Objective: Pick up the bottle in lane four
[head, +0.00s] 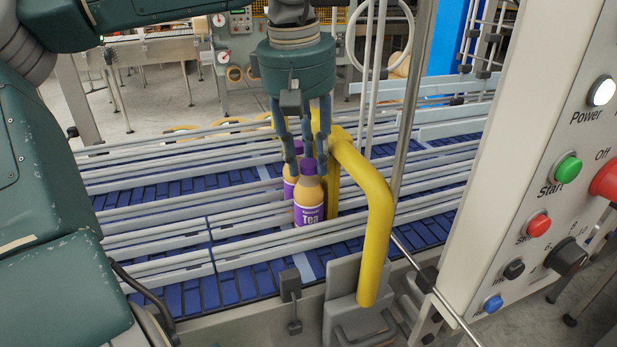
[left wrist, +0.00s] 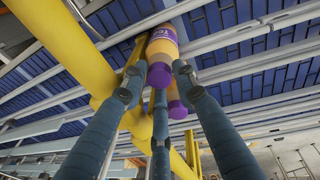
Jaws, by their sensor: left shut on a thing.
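A tea bottle (head: 309,213) with a purple cap, orange body and purple "Tea" label stands upright in a lane between the conveyor's rails. A second, similar bottle (head: 290,187) stands just behind it, partly hidden. My left gripper (head: 307,165) comes down from above with its fingers around the front bottle's top and is shut on it. In the left wrist view the front bottle (left wrist: 161,48) lies between the fingertips, and the rear bottle's cap (left wrist: 177,110) shows past them. No lane number is visible. My right gripper is not in view.
A yellow bent pipe (head: 372,190) stands close to the right of the bottles. Grey guide rails (head: 150,215) divide the blue conveyor (head: 240,285) into lanes. A control panel (head: 530,170) with buttons fills the right side. The lanes left of the bottles look empty.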

